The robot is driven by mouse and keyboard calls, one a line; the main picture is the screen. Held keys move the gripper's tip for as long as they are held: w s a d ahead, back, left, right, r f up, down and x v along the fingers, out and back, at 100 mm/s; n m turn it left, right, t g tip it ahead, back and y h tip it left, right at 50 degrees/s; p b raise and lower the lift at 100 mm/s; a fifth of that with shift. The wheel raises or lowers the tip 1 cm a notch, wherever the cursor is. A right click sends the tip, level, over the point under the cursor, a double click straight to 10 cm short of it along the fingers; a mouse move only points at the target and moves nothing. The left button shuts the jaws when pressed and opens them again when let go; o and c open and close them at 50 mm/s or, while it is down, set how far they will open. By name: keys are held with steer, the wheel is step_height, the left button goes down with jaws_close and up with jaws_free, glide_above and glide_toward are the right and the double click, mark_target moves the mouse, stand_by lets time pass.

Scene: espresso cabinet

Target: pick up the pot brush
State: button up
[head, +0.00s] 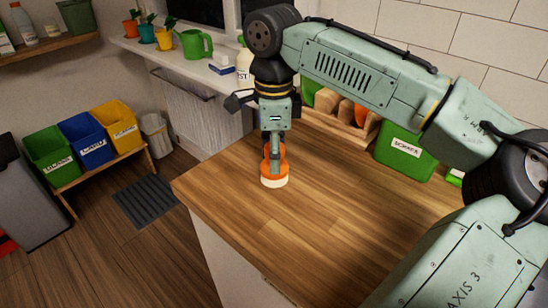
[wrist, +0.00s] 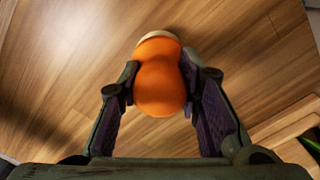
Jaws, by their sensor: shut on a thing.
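The pot brush (head: 275,180) has a rounded orange handle and a pale bristle base. In the head view it is upright at the wooden counter's left part, with its base at or just above the surface; I cannot tell if it touches. My gripper (head: 273,150) points down over it. In the wrist view the orange handle (wrist: 160,85) sits between the two fingertips of my gripper (wrist: 160,88), which are shut on its sides. The pale base (wrist: 158,36) shows beyond the handle, over the wood.
The wooden counter (head: 300,235) is clear in front and to the right of the brush. A green labelled bin (head: 404,152) and a wooden holder (head: 345,118) stand at the back. A green watering can (head: 195,43) and a white bottle (head: 244,65) are on the sill.

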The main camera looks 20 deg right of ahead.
steer(key=shift+r, duration=0.55)
steer(key=shift+s+r+b, duration=0.2)
steer(key=shift+r+b, duration=0.55)
steer(key=shift+r, duration=0.3)
steer(key=s+a+r+b, duration=0.1)
steer(key=s+b, duration=0.1)
steer(key=s, duration=0.5)
steer(key=s+a+b, duration=0.2)
steer(key=s, duration=0.6)
steer(key=shift+s+a+r, duration=0.15)
steer(key=shift+a+r, duration=0.05)
steer(key=shift+r, duration=0.15)
steer(key=o, duration=0.6)
steer(key=c, duration=0.4)
